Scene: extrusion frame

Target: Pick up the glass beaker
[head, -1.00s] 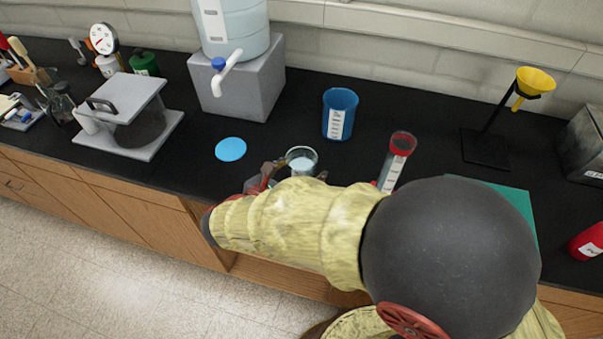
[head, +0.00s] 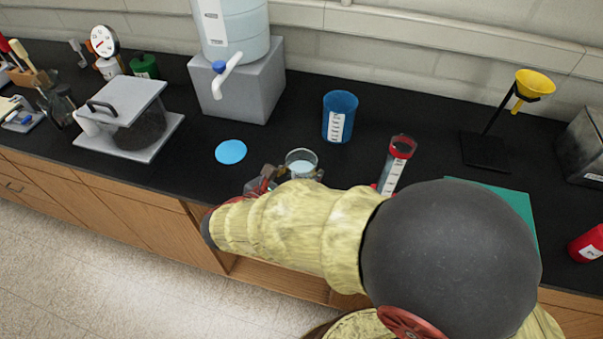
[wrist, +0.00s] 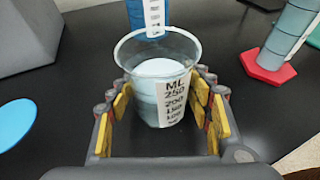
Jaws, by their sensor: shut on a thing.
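The glass beaker (wrist: 155,80) stands upright between my gripper's two yellow-padded fingers in the wrist view. It is clear, has a white label with volume marks, and holds something pale. It also shows in the head view (head: 301,161), where my arm hides its lower part. My gripper (wrist: 168,105) is shut on the beaker, with one finger on each side. In the head view my gripper (head: 285,178) is mostly behind my arm. I cannot tell whether the beaker's base touches the black bench.
A blue disc (head: 231,151) lies to the left. A blue beaker (head: 340,117) stands behind, and a graduated cylinder with a red rim (head: 397,162) stands to the right. A water jug on a grey block (head: 240,88) is behind left. The black bench (head: 420,110) has bare room between them.

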